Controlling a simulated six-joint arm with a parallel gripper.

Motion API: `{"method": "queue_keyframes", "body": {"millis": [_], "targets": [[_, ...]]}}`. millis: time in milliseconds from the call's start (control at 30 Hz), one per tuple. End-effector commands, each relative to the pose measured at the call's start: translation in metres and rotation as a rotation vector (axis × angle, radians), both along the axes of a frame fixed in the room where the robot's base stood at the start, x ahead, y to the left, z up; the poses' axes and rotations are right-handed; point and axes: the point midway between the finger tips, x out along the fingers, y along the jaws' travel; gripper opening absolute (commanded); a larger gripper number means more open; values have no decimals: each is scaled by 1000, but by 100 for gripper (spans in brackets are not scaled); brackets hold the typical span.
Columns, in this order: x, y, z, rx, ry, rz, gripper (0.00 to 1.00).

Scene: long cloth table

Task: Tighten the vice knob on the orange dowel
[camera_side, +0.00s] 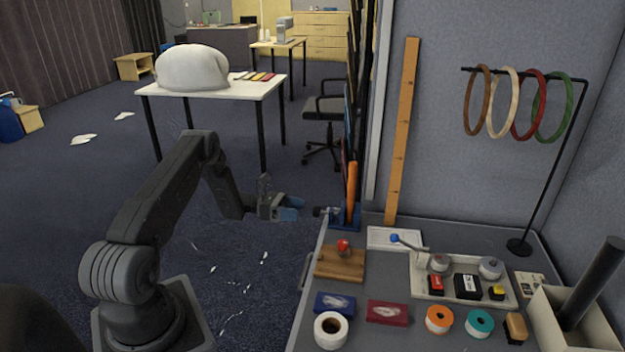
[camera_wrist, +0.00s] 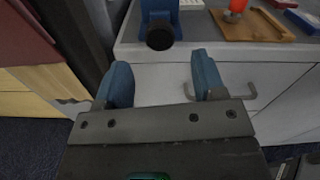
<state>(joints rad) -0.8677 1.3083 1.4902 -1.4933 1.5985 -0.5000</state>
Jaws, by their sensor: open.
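The blue vice (camera_side: 347,218) sits at the table's left back edge, and the orange dowel (camera_side: 352,179) stands upright in it. The vice knob (camera_side: 319,211) sticks out to the left, past the table edge. In the wrist view the knob (camera_wrist: 160,37) is a dark round end below the blue vice body (camera_wrist: 158,8). My gripper (camera_side: 296,208) is just left of the knob, apart from it. In the wrist view my gripper (camera_wrist: 162,78) is open and empty, with the knob ahead between the lines of its blue fingers. The dowel does not show in the wrist view.
A wooden board with a red knob (camera_side: 343,246) lies right of the vice in the wrist view. A drawer handle (camera_wrist: 236,97) projects from the cabinet front below the table edge. A tall wooden ruler (camera_side: 403,130) leans behind.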

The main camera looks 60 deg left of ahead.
Motion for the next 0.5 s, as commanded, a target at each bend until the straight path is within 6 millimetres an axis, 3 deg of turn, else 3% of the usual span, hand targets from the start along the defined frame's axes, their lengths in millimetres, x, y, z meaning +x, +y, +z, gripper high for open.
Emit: {"method": "queue_keyframes", "body": {"millis": [333,500], "targets": [[-48,49,0,0,-1,4,63],[-35,29,26,83,-3,-82,63]]}}
